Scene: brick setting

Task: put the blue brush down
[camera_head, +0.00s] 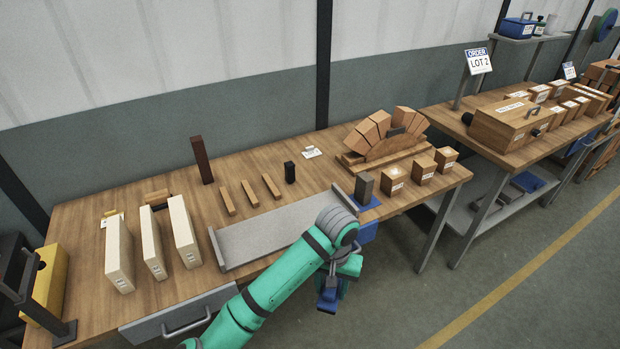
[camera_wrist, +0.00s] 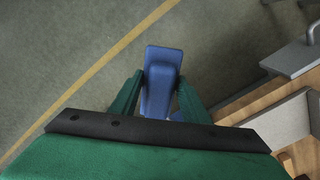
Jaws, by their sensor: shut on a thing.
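The blue brush (camera_wrist: 162,72) is between the two green fingers of my gripper (camera_wrist: 158,95) in the wrist view, with its broad end pointing away from the palm. In the head view my gripper (camera_head: 338,284) is at the front of the bench, with the blue brush (camera_head: 327,300) showing at its lower end. The floor shows behind the brush in the wrist view, so it hangs off the front edge of the wooden bench (camera_head: 330,178). My wrist hides part of the gripper and bench edge.
A grey tray (camera_head: 270,232) lies along the bench's front. A blue mat (camera_head: 366,202) with a dark grey block (camera_head: 364,188) is right of it. Cream blocks (camera_head: 118,255) stand left, wooden cubes (camera_head: 422,170) right. A brick arch (camera_head: 385,135) stands behind.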

